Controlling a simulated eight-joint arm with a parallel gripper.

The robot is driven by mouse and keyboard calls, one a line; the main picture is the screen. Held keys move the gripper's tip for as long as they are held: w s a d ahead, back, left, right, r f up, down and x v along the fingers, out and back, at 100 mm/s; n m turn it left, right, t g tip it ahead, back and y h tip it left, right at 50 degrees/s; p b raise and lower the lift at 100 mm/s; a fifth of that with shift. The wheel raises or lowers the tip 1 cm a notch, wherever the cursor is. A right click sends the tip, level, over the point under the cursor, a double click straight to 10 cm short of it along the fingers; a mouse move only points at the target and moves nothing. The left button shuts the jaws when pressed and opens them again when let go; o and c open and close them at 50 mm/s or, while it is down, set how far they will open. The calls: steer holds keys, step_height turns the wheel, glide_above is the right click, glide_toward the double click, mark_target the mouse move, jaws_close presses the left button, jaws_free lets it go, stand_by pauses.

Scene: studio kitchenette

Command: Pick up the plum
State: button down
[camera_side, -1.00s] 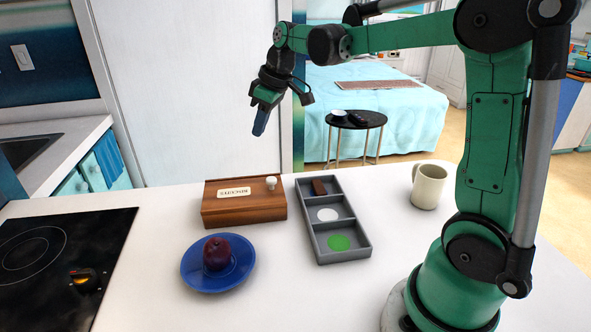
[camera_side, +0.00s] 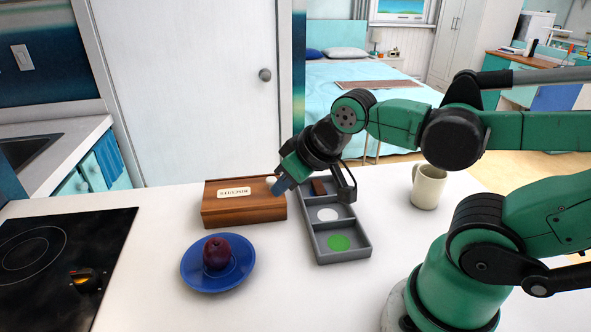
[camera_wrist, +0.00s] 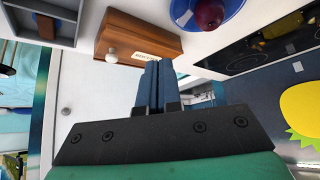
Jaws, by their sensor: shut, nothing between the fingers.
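The dark red plum (camera_side: 216,252) sits on a blue plate (camera_side: 245,277) on the white counter, between the cooktop and the tray. My gripper (camera_side: 279,188) is shut and empty, in front of the right end of the wooden box in the side view and well apart from the plum. In the wrist view the plum (camera_wrist: 208,14) is at the top, on the blue plate (camera_wrist: 181,12). The shut blue fingers (camera_wrist: 157,86) point up the picture, below the plum and over part of the box.
A wooden box (camera_side: 240,212) with a white knob and label stands behind the plate. A grey divided tray (camera_side: 365,246) is right of it. A cream mug (camera_side: 428,186) stands farther right. The black cooktop (camera_side: 50,285) is at left.

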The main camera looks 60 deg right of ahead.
steer(key=shift+c, duration=1.6)
jaws_free()
